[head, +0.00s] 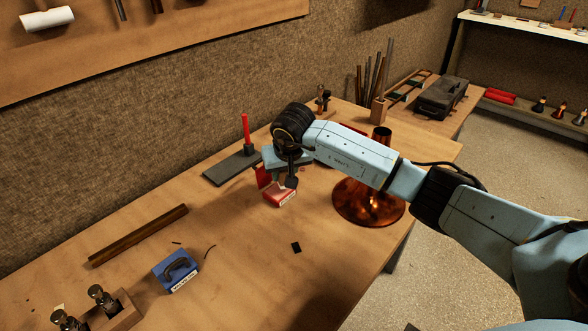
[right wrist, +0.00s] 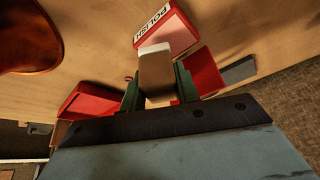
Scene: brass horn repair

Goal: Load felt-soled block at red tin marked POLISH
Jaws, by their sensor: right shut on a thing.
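The red tin (head: 281,196) stands open on the bench below my right gripper. In the right wrist view the tin (right wrist: 172,27) shows its white POLISH label and a pinkish inside. A red upright panel, apparently its lid (right wrist: 203,72), stands beside it. My right gripper (right wrist: 158,85) is shut on the felt-soled block (right wrist: 157,75), a brown block with a white sole. The sole end overlaps the tin's pink inside in this view; I cannot tell whether they touch. In the head view my right gripper (head: 290,180) hides the block. My left gripper is out of view.
A copper horn bell (head: 368,203) stands close right of the tin, under my right arm. A grey slab (head: 232,168) with a red stick lies left. The front-middle bench is mostly clear.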

